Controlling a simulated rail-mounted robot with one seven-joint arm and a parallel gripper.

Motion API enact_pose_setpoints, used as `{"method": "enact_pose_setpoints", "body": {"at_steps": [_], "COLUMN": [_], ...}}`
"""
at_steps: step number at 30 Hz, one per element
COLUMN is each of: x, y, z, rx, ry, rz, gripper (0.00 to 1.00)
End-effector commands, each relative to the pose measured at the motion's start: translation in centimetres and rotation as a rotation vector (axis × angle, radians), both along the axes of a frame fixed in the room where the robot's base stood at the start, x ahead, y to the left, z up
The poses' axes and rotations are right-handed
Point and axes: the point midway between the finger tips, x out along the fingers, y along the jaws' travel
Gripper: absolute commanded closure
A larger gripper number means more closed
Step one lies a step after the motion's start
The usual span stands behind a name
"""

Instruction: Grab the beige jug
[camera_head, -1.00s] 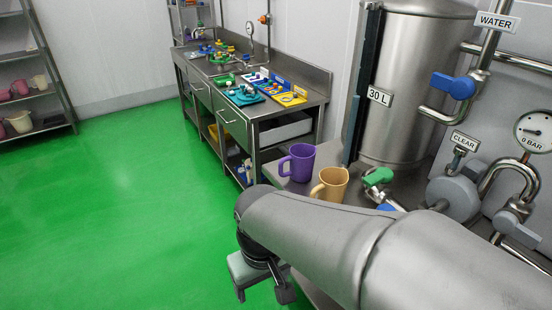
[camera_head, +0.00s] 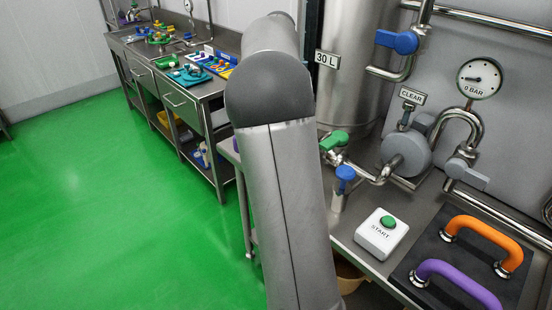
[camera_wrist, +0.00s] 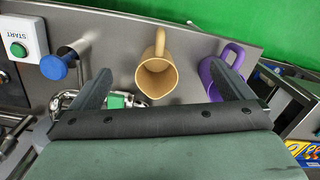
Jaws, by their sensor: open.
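The beige jug (camera_wrist: 157,80) shows in the wrist view between my two fingers, a little beyond them. Its open mouth faces the camera and its handle points up in the picture. My gripper (camera_wrist: 161,68) is open, with one finger on each side of the jug and nothing held. I cannot tell how far the fingertips are from it. A purple jug (camera_wrist: 208,72) stands to the right, partly hidden behind the right finger.
The steel counter carries a START button box (camera_head: 382,234), a blue-handled tap (camera_head: 345,176), a green-handled valve (camera_head: 333,140) and a dark mat (camera_head: 436,243) with orange and purple handles. A tall tank (camera_head: 352,75) stands behind. Open green floor (camera_head: 110,200) lies left.

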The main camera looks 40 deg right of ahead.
Motion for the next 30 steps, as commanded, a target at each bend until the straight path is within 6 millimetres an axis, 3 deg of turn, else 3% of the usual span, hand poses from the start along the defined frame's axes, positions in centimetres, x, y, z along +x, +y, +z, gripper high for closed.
{"method": "enact_pose_setpoints", "body": {"at_steps": [1,3,7,11,24,30], "x": [1.1,2.0,2.9,3.1,2.7,2.6], "y": [-2.0,-3.8,-5.5,-5.9,-5.9,-6.0], "z": [-0.4,-0.3,-0.2,-1.0,-9.9,-12.1], "rx": [-0.021,-0.043,-0.069,-0.074,-0.074,-0.075], "ry": [0.014,0.031,0.046,0.052,0.053,0.049], "rz": [-0.055,-0.115,-0.176,-0.191,-0.188,-0.187], "gripper": [0.00,0.00,0.00,0.00,0.00,0.00]}}
